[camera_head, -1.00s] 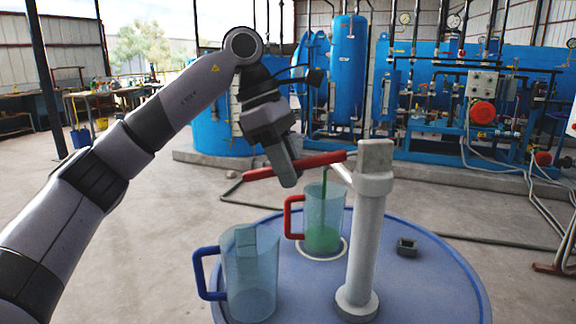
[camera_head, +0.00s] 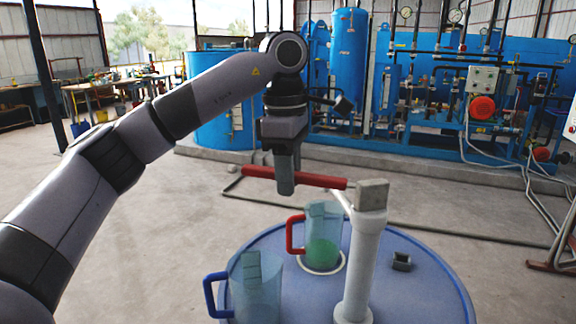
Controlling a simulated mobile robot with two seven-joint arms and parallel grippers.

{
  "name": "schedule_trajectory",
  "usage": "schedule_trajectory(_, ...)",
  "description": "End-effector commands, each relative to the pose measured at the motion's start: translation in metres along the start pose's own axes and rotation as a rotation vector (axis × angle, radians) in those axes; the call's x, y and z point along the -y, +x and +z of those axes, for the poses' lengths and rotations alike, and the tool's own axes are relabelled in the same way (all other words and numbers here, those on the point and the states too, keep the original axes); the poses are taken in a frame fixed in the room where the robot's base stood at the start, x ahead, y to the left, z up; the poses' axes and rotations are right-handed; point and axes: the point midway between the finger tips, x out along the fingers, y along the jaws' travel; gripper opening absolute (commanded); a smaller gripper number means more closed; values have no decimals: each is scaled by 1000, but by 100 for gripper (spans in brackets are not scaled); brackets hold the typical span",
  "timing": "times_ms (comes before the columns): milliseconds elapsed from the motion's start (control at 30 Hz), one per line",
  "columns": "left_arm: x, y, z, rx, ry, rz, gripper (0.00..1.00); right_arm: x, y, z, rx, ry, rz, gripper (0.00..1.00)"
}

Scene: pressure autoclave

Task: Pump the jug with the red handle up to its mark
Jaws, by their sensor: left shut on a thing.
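The jug with the red handle (camera_head: 323,228) stands on a pale ring on the round blue drum top (camera_head: 400,300). Green liquid (camera_head: 322,254) fills its lower part; I cannot make out its mark. The jug with the blue handle (camera_head: 255,290) stands nearer, at the left, and looks empty. The grey pump column (camera_head: 360,262) rises at the right of the jugs. Its red lever (camera_head: 322,181) extends left from the head, about level. My left gripper (camera_head: 285,185) is shut on the red lever, left of its middle. My right gripper is not in view.
A small dark grey block (camera_head: 401,261) sits on the drum top right of the pump column. Blue tanks and pipework (camera_head: 350,65) stand behind. A workbench (camera_head: 110,88) is at the back left. The floor between is mostly clear.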

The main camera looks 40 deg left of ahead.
Motion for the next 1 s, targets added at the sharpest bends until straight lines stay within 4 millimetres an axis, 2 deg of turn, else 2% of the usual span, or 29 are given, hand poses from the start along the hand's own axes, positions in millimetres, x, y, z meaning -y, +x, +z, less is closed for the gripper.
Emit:
schedule_trajectory(33,0,-10,1,-30,0,3,0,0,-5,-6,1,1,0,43)
schedule_trajectory(500,0,-40,12,-294,-4,7,0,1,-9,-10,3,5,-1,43)
schedule_trajectory(1000,0,-57,21,-440,-3,4,0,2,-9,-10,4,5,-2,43)
